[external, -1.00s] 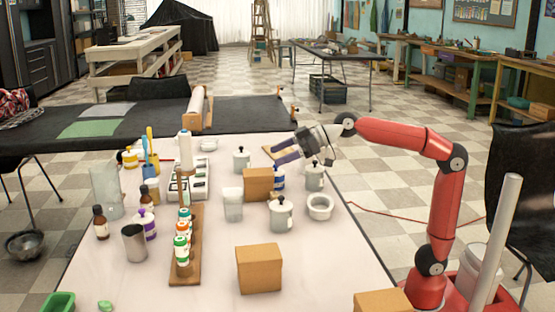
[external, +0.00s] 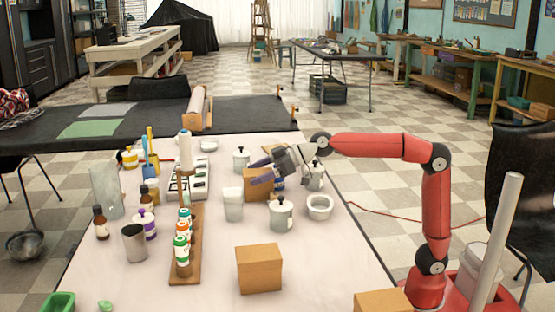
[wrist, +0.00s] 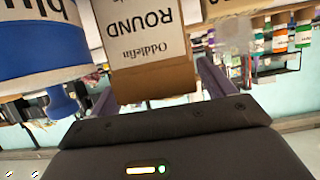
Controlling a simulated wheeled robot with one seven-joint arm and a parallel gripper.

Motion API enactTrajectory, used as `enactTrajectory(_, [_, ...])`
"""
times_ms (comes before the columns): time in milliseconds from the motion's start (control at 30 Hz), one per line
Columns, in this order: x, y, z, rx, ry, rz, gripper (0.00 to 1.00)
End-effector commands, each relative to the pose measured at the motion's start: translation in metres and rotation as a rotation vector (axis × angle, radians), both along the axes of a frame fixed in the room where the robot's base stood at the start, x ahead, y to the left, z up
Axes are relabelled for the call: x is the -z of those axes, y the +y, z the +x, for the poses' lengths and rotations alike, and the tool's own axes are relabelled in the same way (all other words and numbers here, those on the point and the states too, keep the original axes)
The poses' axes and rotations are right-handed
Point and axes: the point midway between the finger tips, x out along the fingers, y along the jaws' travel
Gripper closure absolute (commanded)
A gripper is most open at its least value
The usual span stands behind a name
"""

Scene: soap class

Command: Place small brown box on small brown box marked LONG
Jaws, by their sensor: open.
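A small brown box (external: 257,187) stands mid-table in the external view, partly covered by my gripper (external: 259,171). In the wrist view, a box marked ROUND (wrist: 150,50) appears upside down between the two spread fingers of my gripper (wrist: 158,92). The fingers are open on either side of it, and I cannot tell whether they touch it. Another small brown box (external: 259,270) stands nearer the front, and a third (external: 382,302) is cut off at the bottom edge. No LONG marking is readable on any box.
A lidded grey pot (external: 281,215) and a white bowl (external: 319,207) stand close to the right of the middle box. A wooden rack of bottles (external: 184,245) is further left. Table around the front box is mostly clear.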

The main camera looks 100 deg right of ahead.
Motion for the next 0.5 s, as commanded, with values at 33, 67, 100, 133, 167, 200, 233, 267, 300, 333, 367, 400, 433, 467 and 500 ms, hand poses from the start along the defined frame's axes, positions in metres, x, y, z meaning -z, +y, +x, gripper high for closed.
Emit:
enactTrajectory(33, [0.0004, 0.0001, 0.002, 0.0, -0.001, 0.0, 0.18])
enactTrajectory(67, [0.0006, 0.0001, 0.0026, 0.0, -0.001, 0.0, 0.18])
enactTrajectory(100, [0.0007, 0.0001, 0.0026, 0.0, -0.001, 0.0, 0.18])
enactTrajectory(133, [0.0006, 0.0001, 0.0026, 0.0, -0.001, 0.0, 0.18])
enactTrajectory(167, [0.0007, 0.0002, 0.0025, 0.0, -0.001, 0.0, 0.18])
enactTrajectory(200, [0.0007, 0.0002, 0.0024, 0.0, -0.001, 0.0, 0.18])
enactTrajectory(233, [0.0008, 0.0002, 0.0024, 0.0, -0.001, 0.0, 0.18])
enactTrajectory(267, [0.0007, 0.0002, 0.0023, 0.0, -0.001, 0.0, 0.21])
enactTrajectory(300, [0.0007, 0.0002, 0.0023, 0.0, -0.001, 0.0, 0.26])
enactTrajectory(333, [0.0008, 0.0002, 0.0023, 0.0, -0.001, 0.0, 0.3])
enactTrajectory(367, [0.0008, 0.0002, 0.0023, 0.0, -0.001, 0.0, 0.34])
enactTrajectory(400, [0.0008, 0.0002, 0.0023, 0.0, 0.0, 0.0, 0.39])
enactTrajectory(433, [0.0008, 0.0002, 0.0023, 0.0, 0.0, 0.0, 0.43])
enactTrajectory(467, [0.0008, 0.0002, 0.0022, 0.0, 0.0, 0.0, 0.47])
enactTrajectory(500, [0.0008, 0.0002, 0.0022, 0.0, 0.0, 0.0, 0.52])
